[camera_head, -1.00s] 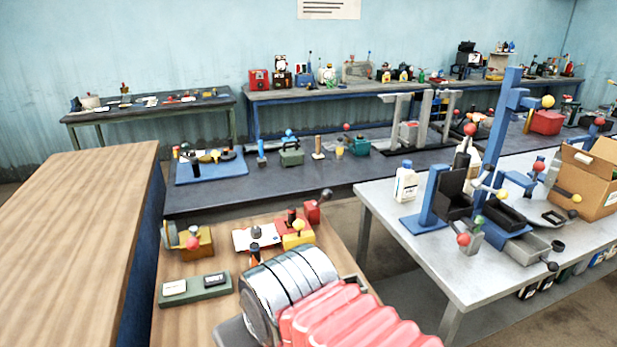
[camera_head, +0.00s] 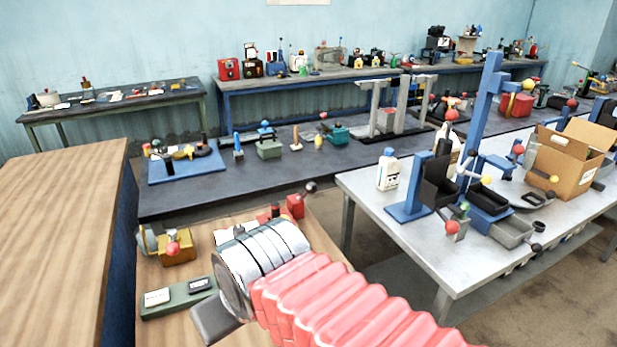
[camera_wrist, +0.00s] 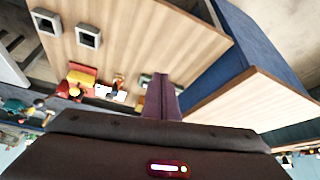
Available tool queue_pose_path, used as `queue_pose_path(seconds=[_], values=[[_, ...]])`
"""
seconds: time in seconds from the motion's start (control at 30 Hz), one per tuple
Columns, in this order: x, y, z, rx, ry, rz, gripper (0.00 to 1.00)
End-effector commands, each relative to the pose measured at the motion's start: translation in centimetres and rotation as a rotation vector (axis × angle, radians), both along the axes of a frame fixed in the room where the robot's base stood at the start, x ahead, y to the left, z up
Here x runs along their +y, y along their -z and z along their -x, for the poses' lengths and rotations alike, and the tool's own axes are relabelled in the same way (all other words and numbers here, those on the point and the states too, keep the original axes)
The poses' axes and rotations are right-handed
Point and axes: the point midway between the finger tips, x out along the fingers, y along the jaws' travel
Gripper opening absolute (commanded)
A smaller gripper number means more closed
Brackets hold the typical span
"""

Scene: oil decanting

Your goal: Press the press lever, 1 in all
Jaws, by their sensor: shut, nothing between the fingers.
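Several ball-ended levers are in the head view, and I cannot tell for certain which is the press lever. A tall blue stand (camera_head: 490,90) with red, yellow and green knobs is on the grey table at the right. A red block with a black-knobbed lever (camera_head: 303,196) sits at the far right of the near wooden bench. My gripper (camera_head: 210,320) is low over this bench, its fingertips not clear in the head view. In the wrist view my gripper (camera_wrist: 161,90) has its fingers together, empty, pointing toward the wooden bench. It appears apart from every lever.
A brass block with a red knob (camera_head: 173,248) and a green tray (camera_head: 180,297) sit on the near bench. A large wooden-topped counter (camera_head: 65,220) stands at the left. A cardboard box (camera_head: 565,165) is on the grey table (camera_head: 400,220). Open floor lies at the right front.

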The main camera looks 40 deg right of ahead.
Motion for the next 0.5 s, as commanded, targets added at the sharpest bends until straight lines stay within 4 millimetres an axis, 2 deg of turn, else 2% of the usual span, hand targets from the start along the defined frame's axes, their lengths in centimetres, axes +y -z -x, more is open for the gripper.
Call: queue_pose_path(seconds=[0.17, 0.5], values=[[-1.9, -2.1, -2.9, 0.001, 0.040, -0.003, 0.00], [-7.2, -6.6, -11.1, -0.003, 0.137, -0.012, 0.00]])
